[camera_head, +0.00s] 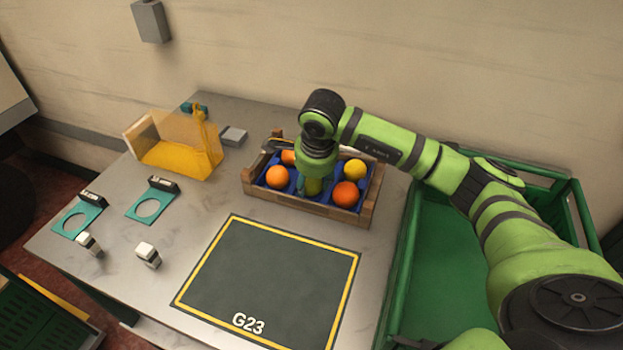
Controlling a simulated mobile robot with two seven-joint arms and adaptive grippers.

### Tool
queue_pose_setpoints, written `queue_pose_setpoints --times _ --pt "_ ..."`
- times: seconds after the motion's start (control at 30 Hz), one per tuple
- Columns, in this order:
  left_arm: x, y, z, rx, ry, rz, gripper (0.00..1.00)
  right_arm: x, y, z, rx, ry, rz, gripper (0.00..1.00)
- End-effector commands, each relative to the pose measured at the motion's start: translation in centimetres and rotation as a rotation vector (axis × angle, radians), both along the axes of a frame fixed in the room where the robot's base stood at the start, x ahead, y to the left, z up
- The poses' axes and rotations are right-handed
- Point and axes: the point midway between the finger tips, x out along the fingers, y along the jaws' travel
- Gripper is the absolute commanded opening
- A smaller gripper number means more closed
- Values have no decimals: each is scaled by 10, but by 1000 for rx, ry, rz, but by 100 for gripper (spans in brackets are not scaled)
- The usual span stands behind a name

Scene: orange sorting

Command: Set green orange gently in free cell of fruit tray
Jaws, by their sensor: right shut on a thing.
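The fruit tray (301,203), a wooden crate with a blue celled insert, stands at the back right of the table. It holds an orange fruit (277,177) at the left, a darker orange (345,194) at the front right, a yellow-orange fruit (354,169) at the back right and a partly hidden orange (288,157) at the back left. My right gripper (313,183) points down over the middle of the tray, shut on the green orange (314,187). The wrist hides most of that fruit and its cell, so I cannot tell whether it touches the insert. My left gripper is not in view.
A dark mat (270,280) marked G23 lies in front of the tray. A yellow transparent bin (180,150), teal ring holders (152,205) and small white-topped blocks (147,254) stand to the left. A large green crate (440,270) is at the table's right edge.

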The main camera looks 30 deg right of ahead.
Motion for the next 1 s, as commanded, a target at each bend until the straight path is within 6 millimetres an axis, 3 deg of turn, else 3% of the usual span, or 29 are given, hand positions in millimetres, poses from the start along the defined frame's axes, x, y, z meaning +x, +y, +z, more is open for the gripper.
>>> queue_pose_setpoints --times 0.37,0.4,0.43,0.47,1.0 --pt "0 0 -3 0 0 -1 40 0 0 -3 0 -1 0 18" --pt "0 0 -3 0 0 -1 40 0 0 -3 0 -1 0 64" --pt "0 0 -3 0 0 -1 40 0 0 -3 0 -1 0 76" --pt "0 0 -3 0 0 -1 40 0 0 -3 0 -1 0 80" --pt "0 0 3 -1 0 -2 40 0 1 6 2 0 1 80"
